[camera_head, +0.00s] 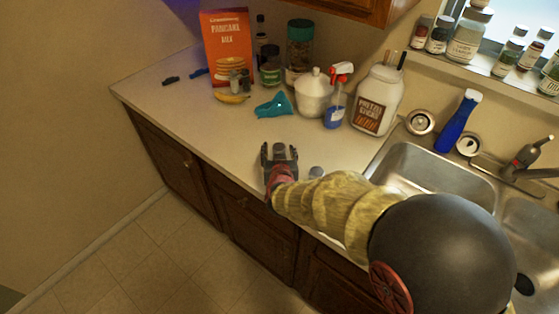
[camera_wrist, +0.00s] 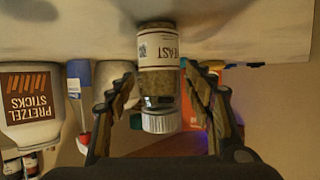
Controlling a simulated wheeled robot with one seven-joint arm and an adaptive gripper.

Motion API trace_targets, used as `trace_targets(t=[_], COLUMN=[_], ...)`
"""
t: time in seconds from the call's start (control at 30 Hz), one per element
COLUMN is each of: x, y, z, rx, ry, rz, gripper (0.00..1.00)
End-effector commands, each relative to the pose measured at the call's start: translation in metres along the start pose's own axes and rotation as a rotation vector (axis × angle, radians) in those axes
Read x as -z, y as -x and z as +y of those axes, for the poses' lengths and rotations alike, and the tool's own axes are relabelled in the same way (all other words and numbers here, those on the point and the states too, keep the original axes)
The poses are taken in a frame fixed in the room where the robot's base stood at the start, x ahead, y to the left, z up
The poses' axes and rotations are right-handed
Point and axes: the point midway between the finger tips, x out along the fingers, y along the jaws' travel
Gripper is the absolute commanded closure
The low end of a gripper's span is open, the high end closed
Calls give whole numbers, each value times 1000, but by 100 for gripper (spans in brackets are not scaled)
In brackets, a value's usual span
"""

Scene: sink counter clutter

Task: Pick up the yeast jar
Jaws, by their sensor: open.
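The yeast jar (camera_wrist: 158,80) has a glass body with tan contents, a white label reading "EAST" and a pale lid. In the wrist view, which is upside down, it stands upright on the counter. My gripper (camera_wrist: 160,92) is open with one finger on each side of the jar, and gaps show between fingers and glass. In the head view, my gripper (camera_head: 280,157) is at the counter's front edge, and the jar's grey lid (camera_head: 280,148) shows between the fingers. The arm and gripper hide most of the jar there.
Behind are a teal cloth-like object (camera_head: 274,106), a white sugar-bowl-like pot (camera_head: 313,95), a spray bottle (camera_head: 336,105) and a pretzel jar (camera_head: 376,100). The sink (camera_head: 430,170) is right. Counter left of my gripper is clear.

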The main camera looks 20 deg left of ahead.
Motion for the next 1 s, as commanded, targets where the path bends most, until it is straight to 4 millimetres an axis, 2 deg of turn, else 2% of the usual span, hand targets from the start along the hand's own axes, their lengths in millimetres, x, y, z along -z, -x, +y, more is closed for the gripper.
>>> trace_targets(t=[0.03, 0.13, 0.43, 1.0], x=[-3, -2, 0, 0], y=[-9, -18, -22, -21], z=[0, 0, 0, 0], rx=[-1, 0, 1, 0], ry=[0, 0, 0, 0], rz=[0, 0, 0, 0], gripper=[48, 48, 48, 80])
